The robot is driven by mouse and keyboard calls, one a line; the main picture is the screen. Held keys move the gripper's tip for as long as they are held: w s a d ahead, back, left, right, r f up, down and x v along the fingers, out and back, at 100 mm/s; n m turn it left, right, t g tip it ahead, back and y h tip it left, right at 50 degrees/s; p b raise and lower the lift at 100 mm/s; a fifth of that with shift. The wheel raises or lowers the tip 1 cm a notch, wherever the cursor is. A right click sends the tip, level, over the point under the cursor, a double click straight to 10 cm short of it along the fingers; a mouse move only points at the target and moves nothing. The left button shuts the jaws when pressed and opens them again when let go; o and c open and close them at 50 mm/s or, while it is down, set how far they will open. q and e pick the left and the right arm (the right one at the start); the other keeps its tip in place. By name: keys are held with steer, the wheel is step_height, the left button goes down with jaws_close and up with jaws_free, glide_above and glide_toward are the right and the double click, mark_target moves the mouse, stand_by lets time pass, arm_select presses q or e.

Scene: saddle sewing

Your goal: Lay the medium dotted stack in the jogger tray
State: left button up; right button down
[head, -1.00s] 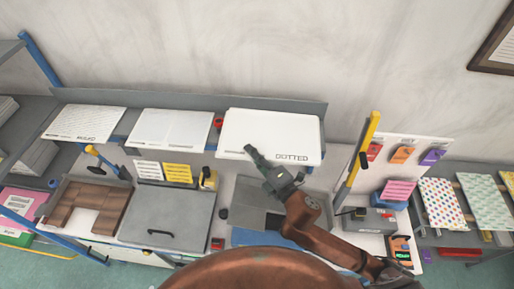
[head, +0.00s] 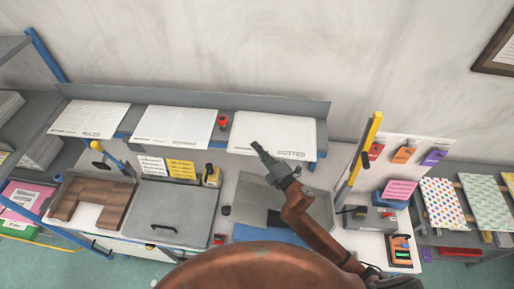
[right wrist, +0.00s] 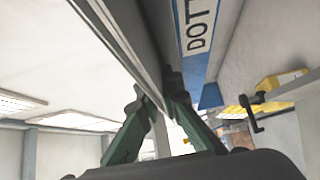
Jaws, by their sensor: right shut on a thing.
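The white dotted stack (head: 290,130) is at the right end of the grey back shelf, with a DOTTED label at its front edge. My right gripper (head: 258,148) is at the front left edge of the stack, shut on it. In the right wrist view its green fingers (right wrist: 155,95) close on a flat grey edge, next to a blue-bordered DOTT label (right wrist: 200,30). Whether the stack is resting or held just above the shelf I cannot tell. A grey tray (head: 250,190), which looks like the jogger tray, lies below, partly hidden by my arm. My left gripper is out of view.
Two other white stacks stand left on the shelf, one in the middle (head: 172,125) and one at far left (head: 90,118). A grey lidded box (head: 175,212) and brown blocks (head: 95,200) are below. A yellow-handled lever (head: 365,145) stands upright right of my arm.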

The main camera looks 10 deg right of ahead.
steer(key=c, duration=2.6)
jaws_free()
steer(key=o, duration=0.5)
steer(key=shift+s+d+f+b, duration=0.1)
steer(key=shift+s+f+b, duration=0.1)
steer(key=shift+f+b, duration=0.25)
steer(key=v, duration=0.2)
steer(key=b+v, duration=0.1)
steer(key=v, duration=0.2)
steer(key=b+v, duration=0.1)
steer(key=v, duration=0.1)
steer(key=shift+s+r, duration=0.2)
steer(key=shift+s, duration=0.15)
